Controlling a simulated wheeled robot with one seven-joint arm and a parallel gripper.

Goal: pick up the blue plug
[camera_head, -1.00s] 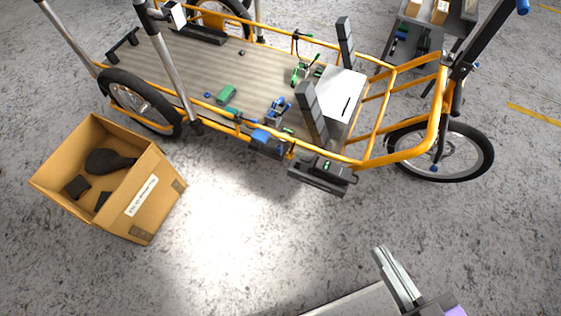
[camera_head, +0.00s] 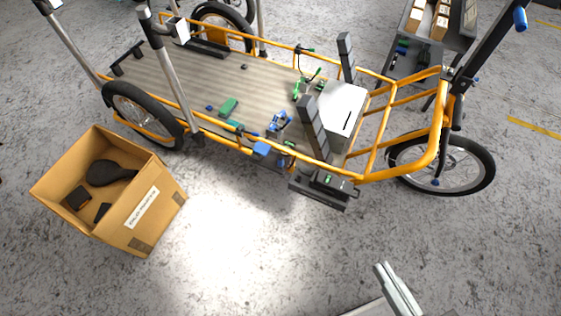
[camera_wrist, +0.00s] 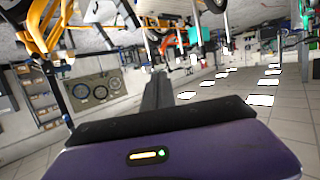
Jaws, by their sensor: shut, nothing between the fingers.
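Several small blue things are on or by the cargo bike's deck (camera_head: 190,80) in the head view. A small round blue piece (camera_head: 210,107) lies near the deck's front edge. A blue clamp-like piece (camera_head: 278,122) lies further right, and a blue block (camera_head: 262,149) sits at the side rail. I cannot tell for sure which one is the plug. My gripper (camera_head: 385,270) is shut and empty at the bottom right, over the floor and well apart from these pieces. In the wrist view no blue plug can be made out.
The orange bike frame (camera_head: 437,135) and upright posts (camera_head: 172,75) surround the deck. A white box (camera_head: 341,108) and green pieces (camera_head: 229,106) are on it. A cardboard box (camera_head: 150,215) with dark items stands at left. The floor (camera_head: 255,250) between is clear.

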